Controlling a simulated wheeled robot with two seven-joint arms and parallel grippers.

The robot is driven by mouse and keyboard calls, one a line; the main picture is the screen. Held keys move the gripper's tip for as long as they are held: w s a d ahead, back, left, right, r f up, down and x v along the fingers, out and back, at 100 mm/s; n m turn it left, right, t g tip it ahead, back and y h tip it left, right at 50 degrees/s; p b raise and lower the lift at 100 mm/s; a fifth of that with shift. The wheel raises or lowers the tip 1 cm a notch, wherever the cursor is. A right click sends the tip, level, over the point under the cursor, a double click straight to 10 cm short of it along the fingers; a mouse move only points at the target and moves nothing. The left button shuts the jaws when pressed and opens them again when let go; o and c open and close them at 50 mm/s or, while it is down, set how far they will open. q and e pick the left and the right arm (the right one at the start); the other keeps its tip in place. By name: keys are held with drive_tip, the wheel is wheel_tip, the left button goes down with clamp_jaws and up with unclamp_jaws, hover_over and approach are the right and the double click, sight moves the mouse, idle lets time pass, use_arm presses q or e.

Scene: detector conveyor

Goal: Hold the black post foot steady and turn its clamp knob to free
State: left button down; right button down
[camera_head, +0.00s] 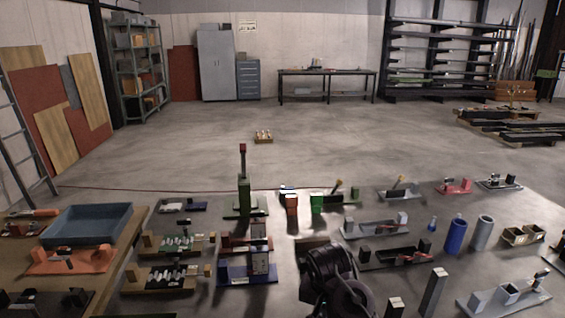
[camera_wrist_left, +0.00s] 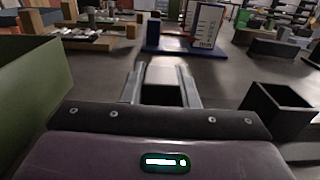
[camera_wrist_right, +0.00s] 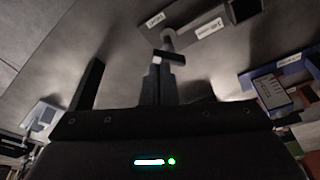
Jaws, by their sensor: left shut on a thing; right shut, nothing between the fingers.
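In the left wrist view my left gripper (camera_wrist_left: 163,82) is shut on a dark piece (camera_wrist_left: 163,95) between its fingers, which I take to be the black post foot. Little of its shape shows. In the right wrist view my right gripper (camera_wrist_right: 160,84) is shut and empty. Its fingertips are close to a dark crossbar knob (camera_wrist_right: 170,57) on a grey stem (camera_wrist_right: 167,38); I cannot tell whether they touch. White labels (camera_wrist_right: 210,28) lie on either side of the stem. In the head view my dark right gripper (camera_head: 335,272) hides what is under it. My left gripper is not seen there.
A green block wall (camera_wrist_left: 35,85) and an open black box (camera_wrist_left: 280,108) flank my left gripper. A blue stand with a white card (camera_head: 260,263) is left of my right gripper. Dark upright posts (camera_head: 433,291) stand to its right. The bench is crowded with fixtures.

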wheel_tip(320, 180, down, 6)
drive_tip(key=n+y, duration=0.1)
drive_tip(key=n, duration=0.4)
drive_tip(key=shift+s+a+n, duration=0.2)
drive_tip(key=shift+a+n, duration=0.2)
drive_tip(key=shift+w+d, duration=0.15)
drive_tip(key=shift+w, duration=0.45)
idle(1.0)
drive_tip(key=shift+s+d, duration=0.1)
drive_tip(key=shift+d, duration=0.2)
drive_tip(key=shift+d, duration=0.5)
drive_tip(key=shift+w+d, duration=0.25)
drive_tip(key=shift+d, duration=0.25)
drive_tip(key=shift+s, duration=0.1)
idle(0.5)
